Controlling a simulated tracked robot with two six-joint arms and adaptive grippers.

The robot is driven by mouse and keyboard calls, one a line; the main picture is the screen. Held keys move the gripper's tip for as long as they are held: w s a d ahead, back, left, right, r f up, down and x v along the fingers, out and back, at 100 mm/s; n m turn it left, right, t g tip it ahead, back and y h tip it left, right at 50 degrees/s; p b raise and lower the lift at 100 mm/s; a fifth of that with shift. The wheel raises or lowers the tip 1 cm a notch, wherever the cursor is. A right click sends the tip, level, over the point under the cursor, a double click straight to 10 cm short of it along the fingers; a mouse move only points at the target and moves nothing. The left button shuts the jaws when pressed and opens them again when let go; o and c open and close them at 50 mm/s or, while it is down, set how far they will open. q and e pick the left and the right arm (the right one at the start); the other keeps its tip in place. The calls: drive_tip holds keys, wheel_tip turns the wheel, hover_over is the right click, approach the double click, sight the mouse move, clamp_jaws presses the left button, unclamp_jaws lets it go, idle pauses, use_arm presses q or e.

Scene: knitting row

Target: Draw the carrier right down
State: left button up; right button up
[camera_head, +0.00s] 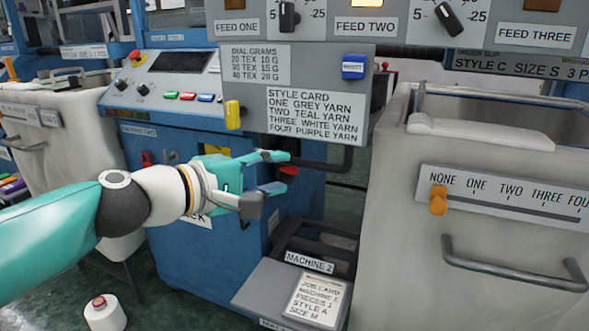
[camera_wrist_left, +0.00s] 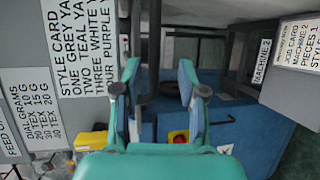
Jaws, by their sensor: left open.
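My left gripper (camera_head: 277,172) comes in from the left in the head view, open and empty, in front of the blue machine (camera_head: 170,220). Its two teal fingers stand apart in the left wrist view (camera_wrist_left: 158,85), with a dark bar (camera_wrist_left: 153,55) behind the gap. That bent dark bar also shows under the sign panel in the head view (camera_head: 348,155). No part is labelled as a carrier, and I cannot tell which one it is. A dark slotted bed (camera_head: 318,243) lies below the gripper, above the MACHINE 2 label (camera_head: 309,262). My right gripper is out of view.
The grey panel with the style card (camera_head: 314,115) hangs above the gripper, with a yellow tab (camera_head: 233,115) and a blue block (camera_head: 353,67). A pale cabinet at right has an orange slider knob (camera_head: 438,200) at NONE.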

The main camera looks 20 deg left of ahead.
use_arm(q)
drive_tip(key=shift+v, duration=2.25)
drive_tip(key=shift+f, duration=0.15)
